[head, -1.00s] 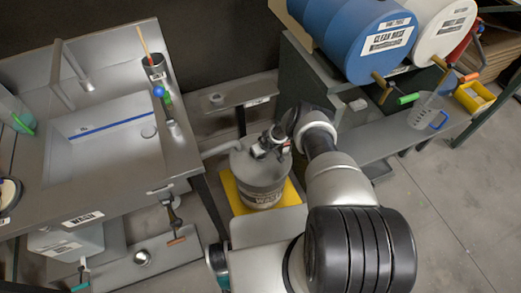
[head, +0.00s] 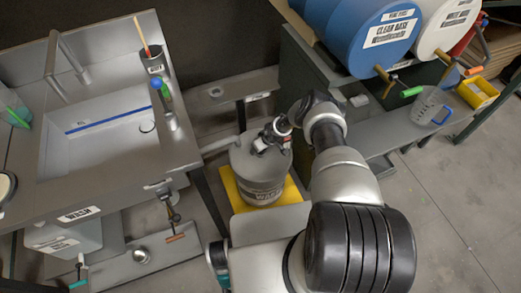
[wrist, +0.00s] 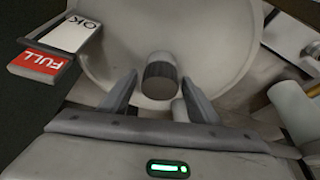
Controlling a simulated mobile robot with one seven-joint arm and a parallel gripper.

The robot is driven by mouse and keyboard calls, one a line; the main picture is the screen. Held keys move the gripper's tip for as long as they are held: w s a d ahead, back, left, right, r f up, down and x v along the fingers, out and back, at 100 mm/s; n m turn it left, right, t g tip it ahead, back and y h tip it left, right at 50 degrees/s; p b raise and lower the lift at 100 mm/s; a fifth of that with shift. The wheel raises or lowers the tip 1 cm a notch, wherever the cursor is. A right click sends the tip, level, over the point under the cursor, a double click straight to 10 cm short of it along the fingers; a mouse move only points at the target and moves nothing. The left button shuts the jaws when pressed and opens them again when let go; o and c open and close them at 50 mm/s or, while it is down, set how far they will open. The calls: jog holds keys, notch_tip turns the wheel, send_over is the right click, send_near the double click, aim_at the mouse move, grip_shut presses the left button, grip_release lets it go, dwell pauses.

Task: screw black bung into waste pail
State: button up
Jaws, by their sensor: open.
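In the wrist view, the pail's round pale lid (wrist: 215,40) fills the middle. A short dark grey cylinder, seemingly the black bung (wrist: 160,78), stands at the lid between the fingers. My gripper (wrist: 158,98) is open around it, with a gap on each side. How far the bung is seated cannot be told. In the head view my gripper hides the bung.
Tags reading OK (wrist: 73,35) and FULL (wrist: 40,63) stick out beside the lid. The pail stands on a yellow mat (head: 290,196). A wash sink (head: 100,165) is at left, with a pipe (head: 218,145) beside the pail. Blue and white drums (head: 380,55) are at upper right.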

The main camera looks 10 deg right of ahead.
jog(key=shift+f+n+y+b, duration=0.3)
jog(key=shift+n+b, duration=0.6)
jog(key=shift+b, duration=0.75)
jog(key=n+g+b, duration=0.1)
jog(key=n+b, duration=0.1)
jog(key=b, duration=0.2)
jog(key=shift+r+y+b, duration=0.1)
jog(key=shift+y+b, duration=0.25)
jog(key=shift+y, duration=0.05)
jog(key=n+g+b, duration=0.1)
jog(key=n+b, duration=0.2)
jog(key=b, duration=0.3)
jog(key=shift+n+y+b, duration=0.3)
jog(key=shift+n, duration=0.1)
jog(key=shift+b, duration=0.35)
jog(key=n+g+b, duration=0.1)
jog(key=n+b, duration=0.2)
jog(key=b, duration=0.1)
jog(key=shift+r+n+g+b, duration=0.2)
jog(key=shift+n+g+b, duration=0.25)
jog(key=shift+n, duration=0.45)
jog(key=shift+y, duration=0.3)
jog(key=shift+c, duration=0.4)
